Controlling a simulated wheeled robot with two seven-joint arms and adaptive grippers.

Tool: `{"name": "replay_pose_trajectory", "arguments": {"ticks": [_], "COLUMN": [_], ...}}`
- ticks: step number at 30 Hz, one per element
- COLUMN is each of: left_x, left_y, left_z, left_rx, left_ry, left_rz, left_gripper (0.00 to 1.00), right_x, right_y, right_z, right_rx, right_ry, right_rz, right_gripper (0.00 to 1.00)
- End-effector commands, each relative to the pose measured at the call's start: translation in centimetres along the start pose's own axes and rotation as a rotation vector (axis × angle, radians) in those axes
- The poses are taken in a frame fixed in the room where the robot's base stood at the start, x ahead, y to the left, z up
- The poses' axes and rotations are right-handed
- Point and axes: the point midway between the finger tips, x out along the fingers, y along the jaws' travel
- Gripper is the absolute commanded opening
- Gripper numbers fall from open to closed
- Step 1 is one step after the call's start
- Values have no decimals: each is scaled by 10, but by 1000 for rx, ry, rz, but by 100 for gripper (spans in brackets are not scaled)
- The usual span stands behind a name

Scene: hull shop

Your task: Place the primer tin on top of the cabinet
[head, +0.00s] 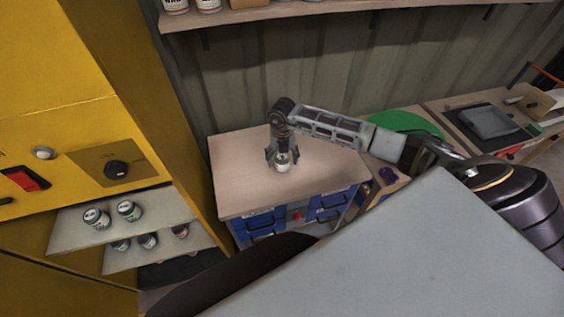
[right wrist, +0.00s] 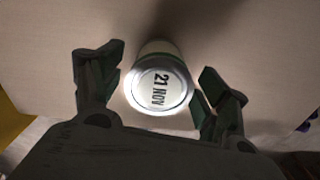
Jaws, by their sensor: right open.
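A small tin with a pale lid (head: 283,162) stands upright on the wooden top of the blue-drawered cabinet (head: 240,172). In the right wrist view the tin (right wrist: 158,88) shows its lid marked "21 NOV". My right gripper (head: 282,158) is over the tin from above. In the right wrist view its fingers (right wrist: 160,85) are spread on both sides of the tin, with a gap at the left finger; the right finger is close to the tin. My left gripper is not in view.
A yellow cabinet (head: 90,90) at left has open shelves (head: 75,235) with several similar tins. A wall shelf (head: 250,14) runs above. A bench with a green disc (head: 405,122) and a grey tray (head: 488,121) stands at right. The cabinet top around the tin is clear.

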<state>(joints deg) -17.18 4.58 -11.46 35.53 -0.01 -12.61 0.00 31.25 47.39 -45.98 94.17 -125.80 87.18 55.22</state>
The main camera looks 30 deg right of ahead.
Motion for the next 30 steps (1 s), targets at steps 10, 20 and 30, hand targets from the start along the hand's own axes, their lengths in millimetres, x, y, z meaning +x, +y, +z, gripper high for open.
{"name": "replay_pose_trajectory", "arguments": {"ticks": [10, 20, 30], "left_x": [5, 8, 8], "left_y": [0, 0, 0], "left_z": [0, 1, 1], "left_rx": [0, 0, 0], "left_ry": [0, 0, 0], "left_rz": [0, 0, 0], "left_gripper": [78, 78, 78], "right_x": [-53, -88, -93], "right_y": [0, 0, 0], "right_z": [1, 0, 0], "right_rx": [0, 0, 0], "right_ry": [-3, 0, 0], "right_rz": [1, 1, 1], "right_gripper": [75, 75, 75]}}
